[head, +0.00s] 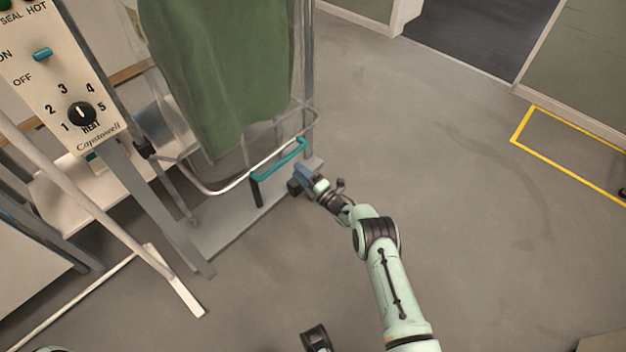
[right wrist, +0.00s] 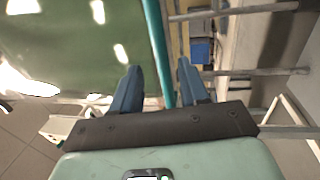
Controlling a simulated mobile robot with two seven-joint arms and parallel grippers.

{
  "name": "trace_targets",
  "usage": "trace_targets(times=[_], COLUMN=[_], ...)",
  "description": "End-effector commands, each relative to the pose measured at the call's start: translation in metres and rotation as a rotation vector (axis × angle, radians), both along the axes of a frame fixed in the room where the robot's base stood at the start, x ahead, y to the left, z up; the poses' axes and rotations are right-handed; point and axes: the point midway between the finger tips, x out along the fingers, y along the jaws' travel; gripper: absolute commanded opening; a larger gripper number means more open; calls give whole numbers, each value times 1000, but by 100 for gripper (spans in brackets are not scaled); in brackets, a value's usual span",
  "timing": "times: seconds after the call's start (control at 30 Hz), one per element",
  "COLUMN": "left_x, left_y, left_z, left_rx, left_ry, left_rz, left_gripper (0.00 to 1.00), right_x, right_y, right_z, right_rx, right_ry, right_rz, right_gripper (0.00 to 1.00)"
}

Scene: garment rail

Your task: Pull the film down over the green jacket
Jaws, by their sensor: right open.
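The green jacket (head: 222,75) hangs at the top of the head view, inside clear film (head: 180,110) that is hard to make out. A bent metal bar (head: 225,188) runs around the bottom of the film, below the jacket's hem. A teal handle (head: 280,160) is on its front side. My right gripper (head: 299,176) is open at the handle's right end. In the right wrist view the teal handle (right wrist: 158,50) runs between the two blue fingers (right wrist: 158,75), with a gap on each side. The green jacket (right wrist: 75,45) fills the left of that view.
A control panel (head: 60,75) with a heat dial stands at the left. Metal posts (head: 150,200) and a grey base plate (head: 235,215) lie around the jacket. A white stand leg (head: 180,295) reaches the floor. The floor (head: 450,190) to the right is clear.

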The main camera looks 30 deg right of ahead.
Motion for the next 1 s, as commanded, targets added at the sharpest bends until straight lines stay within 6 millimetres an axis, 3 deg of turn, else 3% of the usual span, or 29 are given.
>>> trace_targets(times=[0.1,0.33,1.0], left_x=[-13,-24,-26], left_y=[-6,-11,-11], left_z=[12,19,20], left_rx=[-16,-30,-32], left_ry=[34,65,69], left_rz=[-14,-27,-28], left_gripper=[60,60,60], right_x=[-24,-51,-56], right_y=[-9,-17,-18], right_z=[-4,-12,-14], right_rx=[1,0,8], right_ry=[5,3,10], right_rz=[-2,0,-3], right_gripper=[44,44,44])
